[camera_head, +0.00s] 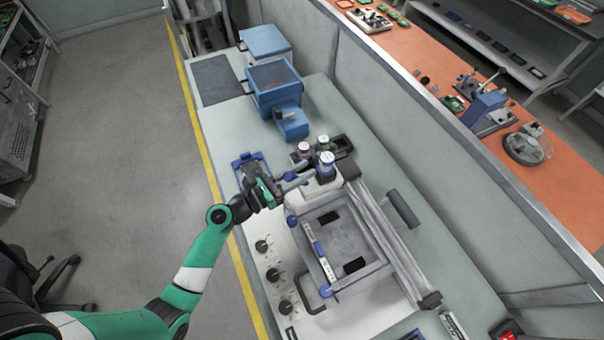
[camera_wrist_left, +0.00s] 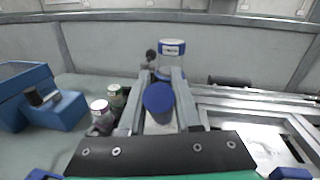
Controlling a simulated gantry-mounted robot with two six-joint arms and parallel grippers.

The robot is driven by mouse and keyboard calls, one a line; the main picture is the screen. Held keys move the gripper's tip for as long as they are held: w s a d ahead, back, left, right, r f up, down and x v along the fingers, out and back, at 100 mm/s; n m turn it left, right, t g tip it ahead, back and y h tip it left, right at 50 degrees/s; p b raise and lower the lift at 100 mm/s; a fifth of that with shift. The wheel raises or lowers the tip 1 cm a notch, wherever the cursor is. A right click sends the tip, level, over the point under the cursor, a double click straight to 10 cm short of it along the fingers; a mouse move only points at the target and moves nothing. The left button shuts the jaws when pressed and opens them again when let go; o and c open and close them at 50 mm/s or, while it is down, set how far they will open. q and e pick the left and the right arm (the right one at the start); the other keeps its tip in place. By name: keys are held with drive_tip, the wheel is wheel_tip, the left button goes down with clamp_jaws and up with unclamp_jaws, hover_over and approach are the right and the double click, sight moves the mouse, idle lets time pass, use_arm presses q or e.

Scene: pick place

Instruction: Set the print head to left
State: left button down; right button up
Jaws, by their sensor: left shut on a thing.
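The print head (camera_head: 316,198) is a white block at the upper end of the printer frame (camera_head: 345,250), with a blue-and-white jar (camera_head: 326,166) on top. The jar also shows in the left wrist view (camera_wrist_left: 171,52). My left gripper (camera_head: 292,181) reaches in from the left at the print head. In the left wrist view my left gripper's two grey fingers (camera_wrist_left: 159,97) are shut on a blue rounded knob (camera_wrist_left: 158,103) in front of the head. The contact faces are partly hidden by the knob. My right gripper is in neither view.
Two small jars (camera_head: 304,149) stand in a dark holder just beyond the head. Blue boxes (camera_head: 272,85) stand farther back on the bench. Black knobs (camera_head: 272,275) line the printer's left side. A dark roller (camera_head: 403,209) lies right of the rails.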

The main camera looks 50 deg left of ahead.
use_arm(q)
drive_tip(key=shift+a+f, duration=0.1)
drive_tip(key=shift+a, duration=0.1)
drive_tip(key=c, duration=1)
unclamp_jaws()
drive_tip(key=o, duration=0.4)
drive_tip(key=shift+a, duration=0.15)
drive_tip(key=s+a+p, duration=0.1)
drive_tip(key=s+p, duration=0.3)
drive_tip(key=s, duration=0.7)
drive_tip(key=shift+s+p, duration=0.25)
drive_tip(key=shift+p, duration=0.15)
